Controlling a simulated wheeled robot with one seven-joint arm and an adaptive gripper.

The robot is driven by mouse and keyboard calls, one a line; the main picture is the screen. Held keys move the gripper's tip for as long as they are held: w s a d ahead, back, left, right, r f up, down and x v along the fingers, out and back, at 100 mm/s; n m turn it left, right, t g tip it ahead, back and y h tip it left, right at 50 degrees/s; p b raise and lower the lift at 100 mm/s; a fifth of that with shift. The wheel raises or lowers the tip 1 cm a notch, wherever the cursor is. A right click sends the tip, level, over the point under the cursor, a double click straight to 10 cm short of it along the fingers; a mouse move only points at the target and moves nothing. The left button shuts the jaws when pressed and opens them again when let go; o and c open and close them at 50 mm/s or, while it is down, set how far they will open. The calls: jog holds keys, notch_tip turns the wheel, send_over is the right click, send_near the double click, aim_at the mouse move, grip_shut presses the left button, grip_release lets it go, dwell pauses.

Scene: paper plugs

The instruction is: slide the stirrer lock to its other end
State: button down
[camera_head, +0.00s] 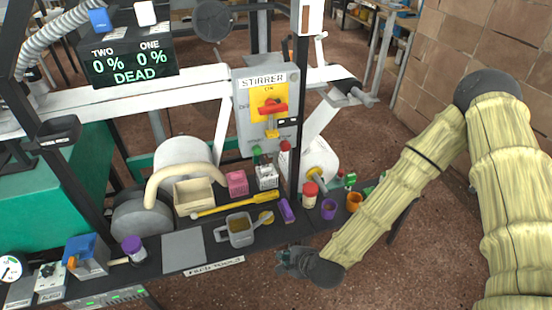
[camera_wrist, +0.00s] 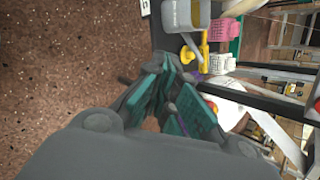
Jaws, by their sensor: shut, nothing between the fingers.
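The grey STIRRER box (camera_head: 242,112) hangs on the dark post, above the back of the bench. On its yellow plate is a red handle (camera_head: 271,107), below the word ON. A small yellow piece (camera_head: 272,133) sits under the handle, and a small black piece with white marks (camera_head: 288,121) is to its right. I cannot tell which of these is the lock. My gripper (camera_head: 284,259) is shut and empty, low at the bench's front edge, well below and apart from the box. Its teal-padded fingers (camera_wrist: 178,98) show in the wrist view, where the stirrer box is not recognisable.
Between gripper and box stand a grey jug (camera_head: 240,231), a yellow tool (camera_head: 235,204), a purple item (camera_head: 286,211), a red-lidded jar (camera_head: 310,194) and a purple cup (camera_head: 329,208). The dark post (camera_head: 297,150) rises beside the box. Open floor lies in front of the bench.

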aim_at(272, 126)
jog(key=w+r+m+t, duration=0.7)
jog(key=w+r+m, duration=0.8)
jog(key=w+r, duration=0.45)
jog(key=p+x, duration=0.1)
jog(key=x, duration=0.8)
jog(key=shift+w+a+f, duration=0.15)
jog(key=shift+a+f, duration=0.1)
notch_tip(272, 126, up, 4)
jog(key=shift+f+p, duration=0.15)
jog(key=shift+p, duration=0.5)
